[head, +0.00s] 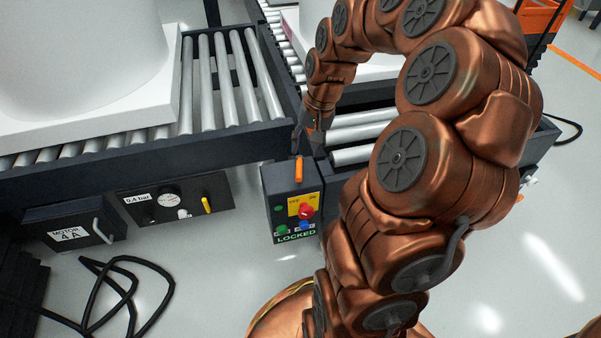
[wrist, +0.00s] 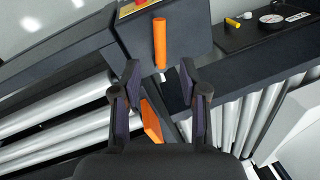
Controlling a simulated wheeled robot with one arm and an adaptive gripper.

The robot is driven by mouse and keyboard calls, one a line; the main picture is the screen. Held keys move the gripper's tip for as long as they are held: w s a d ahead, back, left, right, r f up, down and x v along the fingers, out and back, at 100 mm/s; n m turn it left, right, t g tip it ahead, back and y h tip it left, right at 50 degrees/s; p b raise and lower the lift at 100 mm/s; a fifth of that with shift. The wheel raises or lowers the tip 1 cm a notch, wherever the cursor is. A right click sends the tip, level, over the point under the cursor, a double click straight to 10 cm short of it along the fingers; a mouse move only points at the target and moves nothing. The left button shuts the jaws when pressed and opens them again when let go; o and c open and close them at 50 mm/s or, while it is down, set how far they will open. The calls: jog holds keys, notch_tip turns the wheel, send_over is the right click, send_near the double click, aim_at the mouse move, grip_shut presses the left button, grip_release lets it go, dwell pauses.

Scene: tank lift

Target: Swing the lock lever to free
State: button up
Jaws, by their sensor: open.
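The lock lever's orange handle (head: 299,170) stands upright at the top of the dark control box (head: 271,190), whose label reads LOCKED. In the wrist view the orange handle (wrist: 160,40) lies just beyond the fingertips. My gripper (wrist: 160,75) is open, with its fingers apart on either side of the line to the handle and nothing held. In the head view my gripper (head: 304,142) is small and dark, just above the handle; its fingers are partly hidden. A flat orange piece (wrist: 151,121) shows lower between the fingers, near the rollers.
Roller conveyors (head: 240,80) run left and right behind the box, with a white tank (head: 80,50) on the left one. The box has a red knob (head: 306,211) and buttons. A gauge panel (head: 170,198) and a loose black cable (head: 125,290) are at the left.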

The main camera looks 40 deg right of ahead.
aim_at(300, 170)
jog(key=f, duration=0.2)
jog(key=f+b, duration=0.1)
jog(key=f, duration=0.2)
jog(key=w+a+f+b, duration=0.1)
jog(key=f, duration=0.1)
jog(key=shift+f, duration=0.25)
jog(key=shift+a, duration=0.1)
grip_shut()
dwell(0.4)
